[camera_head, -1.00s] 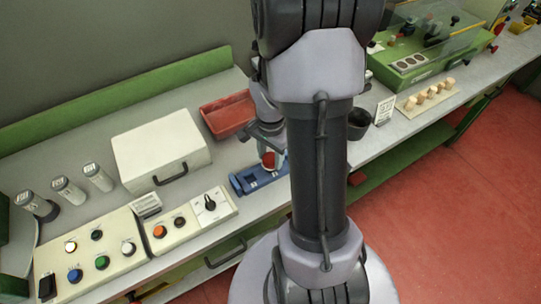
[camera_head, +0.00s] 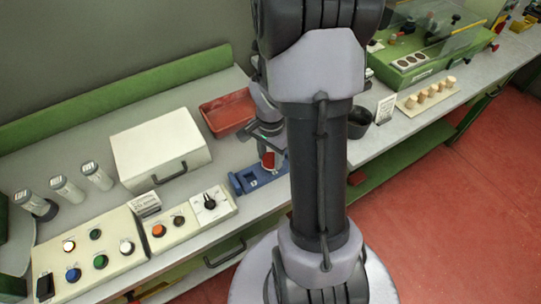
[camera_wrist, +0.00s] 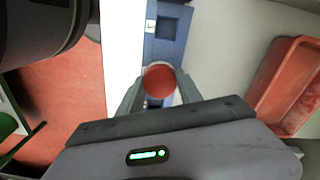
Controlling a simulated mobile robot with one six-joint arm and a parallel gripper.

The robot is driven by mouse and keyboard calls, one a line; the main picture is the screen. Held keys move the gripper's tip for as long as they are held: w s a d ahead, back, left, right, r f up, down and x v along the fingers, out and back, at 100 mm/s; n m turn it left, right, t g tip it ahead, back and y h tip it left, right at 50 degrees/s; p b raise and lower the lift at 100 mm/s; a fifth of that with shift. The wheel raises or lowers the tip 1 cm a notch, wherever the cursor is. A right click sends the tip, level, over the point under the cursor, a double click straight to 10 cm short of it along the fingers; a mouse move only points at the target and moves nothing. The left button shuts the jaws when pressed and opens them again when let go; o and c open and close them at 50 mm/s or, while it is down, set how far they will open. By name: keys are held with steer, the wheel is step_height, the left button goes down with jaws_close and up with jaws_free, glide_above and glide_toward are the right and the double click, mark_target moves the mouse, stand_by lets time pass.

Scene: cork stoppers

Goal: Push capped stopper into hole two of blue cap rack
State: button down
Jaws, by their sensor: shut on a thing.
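The capped stopper shows in the wrist view as a round red cap (camera_wrist: 159,81) between my fingertips. My gripper (camera_wrist: 158,92) is shut on it, above the blue cap rack (camera_wrist: 171,50). A square dark opening shows in the rack beyond the cap. The rack's part below the cap is mostly hidden. In the head view the blue rack (camera_head: 243,183) lies near the bench's front edge, and the red cap (camera_head: 268,160) shows over its right part, partly behind my arm. I cannot tell whether the stopper touches the rack.
A red tray (camera_head: 228,112) lies behind the rack, and a white box (camera_head: 160,149) with a handle stands to its left. Control panels (camera_head: 190,219) lie at the front left. A dark cup (camera_head: 359,122) and a board with pale stoppers (camera_head: 427,95) are to the right.

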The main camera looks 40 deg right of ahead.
mark_target(271, 158)
steer(key=shift+f+b, duration=0.3)
steer(key=shift+f, duration=0.05)
steer(key=c, duration=0.7)
jaws_free()
step_height(271, 158, up, 18)
steer(key=p, duration=0.6)
steer(key=shift+f, duration=0.25)
steer(key=s+a+r+n+t+b, duration=0.1)
steer(key=a+n, duration=0.3)
steer(key=a, duration=0.4)
steer(key=s+a+r+n+t+y+b, duration=0.1)
steer(key=s+a+r+n+t+b, duration=0.1)
steer(key=a, duration=0.6)
steer(key=s+a+r+n+t+y+b, duration=0.1)
steer(key=s+a+n+t+b, duration=0.1)
steer(key=s+a+n+b, duration=0.2)
steer(key=shift+a+r+n+t, duration=0.2)
steer(key=shift+a+n, duration=0.3)
steer(key=shift+a, duration=0.55)
steer(key=shift+a+r+n+t, duration=0.15)
steer(key=shift+a+n, duration=0.35)
steer(key=shift+a, duration=0.5)
